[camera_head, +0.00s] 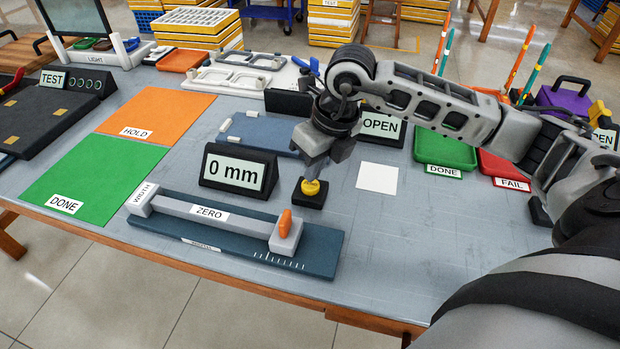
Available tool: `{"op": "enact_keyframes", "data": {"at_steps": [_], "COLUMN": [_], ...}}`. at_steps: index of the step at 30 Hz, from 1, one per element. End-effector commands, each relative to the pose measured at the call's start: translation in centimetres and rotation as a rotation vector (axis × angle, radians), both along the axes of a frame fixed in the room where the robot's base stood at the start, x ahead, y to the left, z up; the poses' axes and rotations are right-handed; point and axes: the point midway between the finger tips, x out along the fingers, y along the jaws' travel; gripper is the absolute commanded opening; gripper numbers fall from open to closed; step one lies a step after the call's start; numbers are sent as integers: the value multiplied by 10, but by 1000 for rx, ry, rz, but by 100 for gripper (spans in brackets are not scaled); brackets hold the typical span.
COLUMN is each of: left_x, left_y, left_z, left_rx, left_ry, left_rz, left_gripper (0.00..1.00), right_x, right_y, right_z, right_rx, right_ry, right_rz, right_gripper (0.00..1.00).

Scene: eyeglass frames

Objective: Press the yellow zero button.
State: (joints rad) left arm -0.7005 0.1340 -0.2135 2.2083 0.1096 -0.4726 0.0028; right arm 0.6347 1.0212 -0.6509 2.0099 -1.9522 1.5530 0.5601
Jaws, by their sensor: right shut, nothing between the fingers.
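The yellow zero button (310,187) sits on a small black base on the grey table, right of the display. My right gripper (314,176) is shut and empty. It points down at the button, its fingertips at or just above the yellow top; I cannot tell whether they touch. The black display (238,171) reads "0 mm". In front of it lies the width gauge (220,225), a grey bar marked "ZERO" on a dark blue base, with an orange-knobbed slider (286,235) at its right end. My left gripper is not in view.
A white square (377,178) lies right of the button. Green (445,148) and red (505,168) trays stand farther right, and an "OPEN" sign (382,126) stands behind. Green (95,180) and orange (158,116) mats lie left. The front right table is clear.

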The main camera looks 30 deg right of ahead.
Motion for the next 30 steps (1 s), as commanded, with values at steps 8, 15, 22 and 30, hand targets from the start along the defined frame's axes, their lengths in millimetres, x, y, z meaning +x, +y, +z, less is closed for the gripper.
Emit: {"op": "enact_keyframes", "data": {"at_steps": [8, 15, 22, 30], "left_x": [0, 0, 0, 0], "left_y": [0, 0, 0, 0], "left_z": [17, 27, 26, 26], "left_rx": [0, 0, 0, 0], "left_ry": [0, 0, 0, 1], "left_rz": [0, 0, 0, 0], "left_gripper": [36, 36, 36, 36], "right_x": [0, 0, 0, 0], "right_y": [0, 0, 0, 0], "right_z": [23, 38, 38, 38], "right_rx": [1, 0, 0, 1], "right_ry": [-1, -1, -1, -1], "right_rz": [0, 0, 0, 0], "right_gripper": [0, 0, 0, 0]}}
